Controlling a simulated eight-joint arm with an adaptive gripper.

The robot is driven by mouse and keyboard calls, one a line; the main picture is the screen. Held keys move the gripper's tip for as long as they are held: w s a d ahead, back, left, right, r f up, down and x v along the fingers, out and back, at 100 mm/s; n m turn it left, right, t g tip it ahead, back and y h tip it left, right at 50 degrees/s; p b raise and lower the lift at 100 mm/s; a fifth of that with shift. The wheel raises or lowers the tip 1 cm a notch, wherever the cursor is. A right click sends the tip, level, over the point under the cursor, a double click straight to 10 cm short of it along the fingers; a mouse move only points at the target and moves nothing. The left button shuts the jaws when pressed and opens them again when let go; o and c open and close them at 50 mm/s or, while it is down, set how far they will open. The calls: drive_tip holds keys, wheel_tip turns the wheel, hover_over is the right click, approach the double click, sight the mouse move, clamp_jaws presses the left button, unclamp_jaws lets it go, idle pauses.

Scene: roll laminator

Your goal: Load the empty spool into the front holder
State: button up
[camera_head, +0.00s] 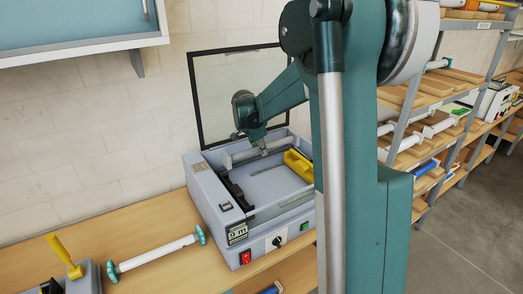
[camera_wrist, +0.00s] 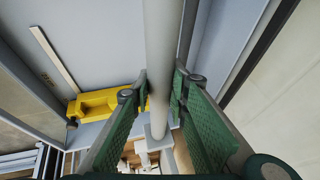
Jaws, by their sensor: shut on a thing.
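My gripper (camera_wrist: 161,88) is shut on a pale grey bar (camera_wrist: 161,45), which looks like the empty spool, with a finger on each side of it. In the head view the bar (camera_head: 276,145) lies across the rear of the open roll laminator (camera_head: 207,203), under my gripper. Its lower end in the wrist view has a square pale block. I cannot tell whether the bar rests in a holder. A dark bracket (camera_head: 237,193) sits at the laminator's left inside. The front holder is not clearly distinguishable, and my arm covers the machine's right side.
A yellow part (camera_head: 297,164) sits inside the laminator at the right; it also shows in the wrist view (camera_wrist: 100,103). The clear lid (camera_head: 235,88) stands open behind. A white spool with teal ends (camera_head: 157,255) lies on the bench at left. Shelves (camera_head: 432,100) stand right.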

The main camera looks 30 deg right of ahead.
drive_tip(key=shift+s, duration=0.15)
drive_tip(key=s+r+p, duration=0.2)
drive_tip(key=s, duration=1.2)
drive_tip(key=shift+s, duration=0.35)
drive_tip(key=shift+f, duration=0.1)
drive_tip(key=shift+f, duration=2.85)
drive_tip(key=shift+f, duration=2.05)
